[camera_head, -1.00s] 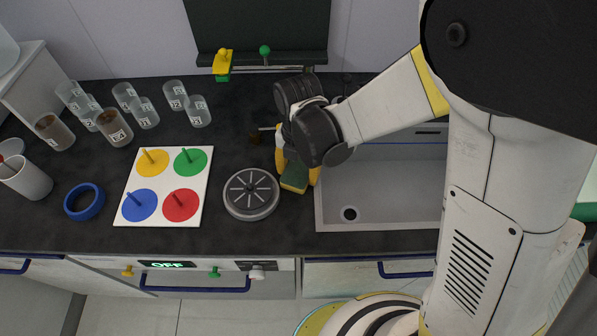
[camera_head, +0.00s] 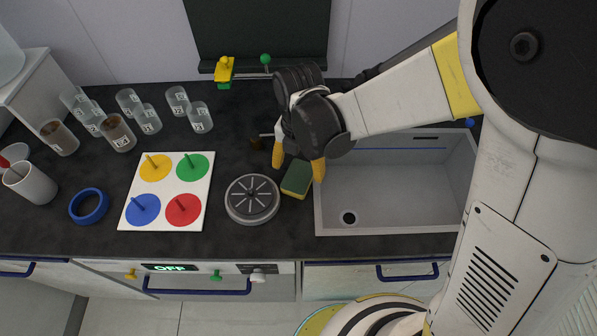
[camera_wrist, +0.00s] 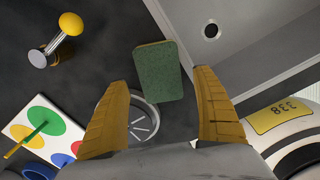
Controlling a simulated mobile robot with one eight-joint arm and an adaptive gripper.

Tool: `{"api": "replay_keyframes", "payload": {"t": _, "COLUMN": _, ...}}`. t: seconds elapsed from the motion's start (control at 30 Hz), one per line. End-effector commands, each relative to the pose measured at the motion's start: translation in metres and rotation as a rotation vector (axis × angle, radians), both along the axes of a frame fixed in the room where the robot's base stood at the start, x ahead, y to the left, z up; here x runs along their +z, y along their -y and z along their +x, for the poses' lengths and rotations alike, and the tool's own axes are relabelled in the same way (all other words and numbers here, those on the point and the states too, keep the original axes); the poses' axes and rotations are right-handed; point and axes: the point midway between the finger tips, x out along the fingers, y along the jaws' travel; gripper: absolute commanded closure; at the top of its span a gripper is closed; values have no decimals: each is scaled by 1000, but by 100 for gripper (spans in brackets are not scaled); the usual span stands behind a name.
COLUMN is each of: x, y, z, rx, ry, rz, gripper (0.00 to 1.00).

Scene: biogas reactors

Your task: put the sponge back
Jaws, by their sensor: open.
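The sponge (camera_head: 297,178) has a dark green top and a yellow lower side. It lies on the dark counter between the round grey disc and the sink. My gripper (camera_head: 299,170) has yellow fingers spread apart, above the counter over the sponge. In the wrist view my gripper (camera_wrist: 163,105) is open and empty, with nothing between the fingertips but the sponge below.
The sink (camera_head: 390,190) is right of the sponge. The round grey disc (camera_head: 252,199) is close on its left. A board with coloured circles (camera_head: 208,170), a blue ring (camera_head: 88,206) and several clear beakers (camera_head: 149,119) stand further left. A yellow-knobbed tap (camera_wrist: 57,42) shows in the wrist view.

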Motion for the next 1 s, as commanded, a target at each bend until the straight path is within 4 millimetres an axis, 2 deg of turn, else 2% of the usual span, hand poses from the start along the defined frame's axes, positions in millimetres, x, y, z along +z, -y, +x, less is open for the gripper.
{"api": "replay_keyframes", "payload": {"t": 0.03, "x": 17, "y": 0, "z": -1, "rx": 0, "ry": 0, "rz": 0, "gripper": 22}}
{"api": "replay_keyframes", "payload": {"t": 0.1, "x": 33, "y": 0, "z": 0, "rx": 0, "ry": 0, "rz": 0, "gripper": 22}}
{"api": "replay_keyframes", "payload": {"t": 0.3, "x": 66, "y": 0, "z": 0, "rx": 0, "ry": 0, "rz": 0, "gripper": 22}}
{"api": "replay_keyframes", "payload": {"t": 0.57, "x": 78, "y": 0, "z": 0, "rx": -3, "ry": 0, "rz": 0, "gripper": 22}}
{"api": "replay_keyframes", "payload": {"t": 0.67, "x": 84, "y": 7, "z": 0, "rx": -74, "ry": 14, "rz": 8, "gripper": 22}}
{"api": "replay_keyframes", "payload": {"t": 0.77, "x": 101, "y": 27, "z": -1, "rx": -287, "ry": 53, "rz": 33, "gripper": 22}}
{"api": "replay_keyframes", "payload": {"t": 0.87, "x": 125, "y": 58, "z": -5, "rx": -638, "ry": 113, "rz": 91, "gripper": 22}}
{"api": "replay_keyframes", "payload": {"t": 1.0, "x": 156, "y": 106, "z": -17, "rx": -1216, "ry": 188, "rz": 223, "gripper": 22}}
